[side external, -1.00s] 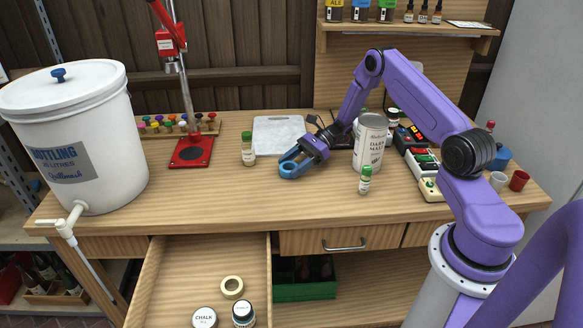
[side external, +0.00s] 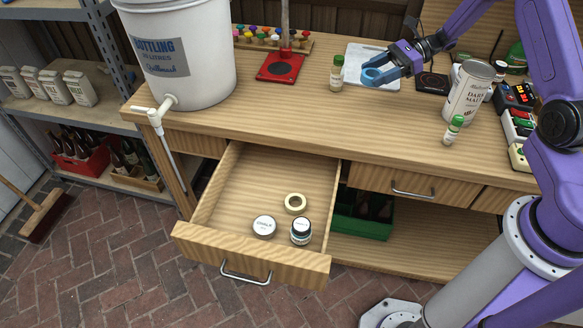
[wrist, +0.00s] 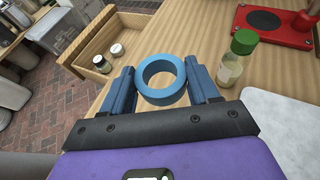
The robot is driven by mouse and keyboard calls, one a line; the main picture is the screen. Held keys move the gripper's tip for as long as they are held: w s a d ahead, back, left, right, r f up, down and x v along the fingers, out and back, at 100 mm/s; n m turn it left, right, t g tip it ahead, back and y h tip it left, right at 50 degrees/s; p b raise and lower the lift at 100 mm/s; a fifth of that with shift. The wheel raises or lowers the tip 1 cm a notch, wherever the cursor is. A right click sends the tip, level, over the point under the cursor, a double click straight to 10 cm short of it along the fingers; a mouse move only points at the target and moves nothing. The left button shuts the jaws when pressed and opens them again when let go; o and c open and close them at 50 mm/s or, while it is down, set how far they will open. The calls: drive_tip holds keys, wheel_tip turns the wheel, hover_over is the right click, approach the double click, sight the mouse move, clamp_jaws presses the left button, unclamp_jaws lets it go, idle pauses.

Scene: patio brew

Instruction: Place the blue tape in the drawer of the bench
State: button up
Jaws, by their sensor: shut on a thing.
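The blue tape (wrist: 161,97) is a ring held between the two blue fingers of my gripper (wrist: 160,92) in the wrist view. In the side external view my gripper (side external: 376,77) is above the bench top (side external: 290,125), near the white board, and the blue tape (side external: 371,73) shows at its fingertips. The bench drawer (side external: 228,190) is pulled open at the front left. Inside it are a cream tape roll (side external: 295,203), a white-lidded chalk tin (side external: 264,226) and a dark jar (side external: 301,232). The drawer also shows in the wrist view (wrist: 100,35).
A green-capped bottle (side external: 337,75) stands just left of my gripper. A white bottling bucket (side external: 185,75) with a tap stands at the bench's left. A tall malt can (side external: 467,95) and a small green-capped bottle (side external: 453,130) are at the right. The drawer's left half is clear.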

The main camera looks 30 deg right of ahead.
drive_tip(key=s+a+f, duration=0.1)
drive_tip(key=a+f, duration=0.1)
drive_tip(key=a, duration=0.9)
drive_tip(key=s+a+f, duration=0.1)
drive_tip(key=a+f, duration=0.1)
drive_tip(key=a, duration=1)
drive_tip(key=s+a+f+m+t, duration=0.1)
drive_tip(key=s+a+f, duration=0.4)
drive_tip(key=s+a, duration=0.85)
hover_over(236, 221)
drive_tip(key=shift+t, duration=0.3)
drive_tip(key=f, duration=1)
drive_tip(key=shift+s+d, duration=0.1)
drive_tip(key=shift+s, duration=0.1)
drive_tip(key=shift+w+f+h, duration=0.1)
drive_tip(key=shift+f+h, duration=0.2)
drive_tip(key=shift+f, duration=1.3)
drive_tip(key=shift+f, duration=0.6)
